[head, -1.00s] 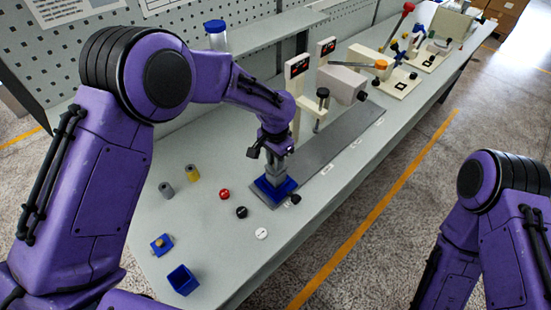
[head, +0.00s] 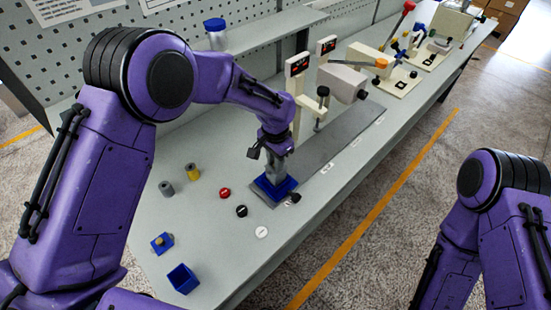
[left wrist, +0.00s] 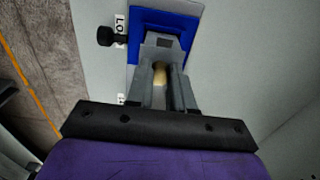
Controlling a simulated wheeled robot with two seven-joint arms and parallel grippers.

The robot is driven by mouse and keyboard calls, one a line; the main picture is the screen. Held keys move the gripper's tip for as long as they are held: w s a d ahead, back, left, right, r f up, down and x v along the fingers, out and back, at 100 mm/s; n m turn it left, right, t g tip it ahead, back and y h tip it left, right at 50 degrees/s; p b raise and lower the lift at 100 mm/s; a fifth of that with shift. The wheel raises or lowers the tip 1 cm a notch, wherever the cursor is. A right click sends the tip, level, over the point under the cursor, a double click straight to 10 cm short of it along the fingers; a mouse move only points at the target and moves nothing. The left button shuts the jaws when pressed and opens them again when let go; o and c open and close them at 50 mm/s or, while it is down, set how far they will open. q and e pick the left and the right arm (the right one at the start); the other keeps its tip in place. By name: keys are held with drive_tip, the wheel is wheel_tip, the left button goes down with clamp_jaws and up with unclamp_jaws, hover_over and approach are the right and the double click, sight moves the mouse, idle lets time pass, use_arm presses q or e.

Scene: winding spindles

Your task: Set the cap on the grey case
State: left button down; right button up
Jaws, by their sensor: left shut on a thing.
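My left gripper (head: 275,160) points down over a blue holder (head: 290,185) on the bench. It is shut on a tan knob (left wrist: 159,73), which shows between its fingers in the left wrist view and appears to belong to the cap. Grey material, seemingly the grey case (head: 273,181), stands in the blue holder directly below the fingers. In the left wrist view a grey top (left wrist: 163,42) shows inside the blue holder (left wrist: 165,20). The fingers hide the seam, so I cannot tell whether cap and case touch. My right gripper is not in view.
A black knob (head: 295,198) sits beside the holder. Red (head: 224,193), black (head: 241,211) and white (head: 261,232) discs lie nearby. A blue block with a tan knob (head: 162,243) and an open blue box (head: 182,279) are near the front. A post fixture (head: 298,90) stands behind.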

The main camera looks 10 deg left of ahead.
use_arm(q)
drive_tip(key=shift+f, duration=0.25)
drive_tip(key=c, duration=0.9)
unclamp_jaws()
drive_tip(key=shift+r, duration=0.1)
wheel_tip(320, 180, up, 10)
drive_tip(key=b, duration=0.3)
drive_tip(key=shift+r, duration=0.15)
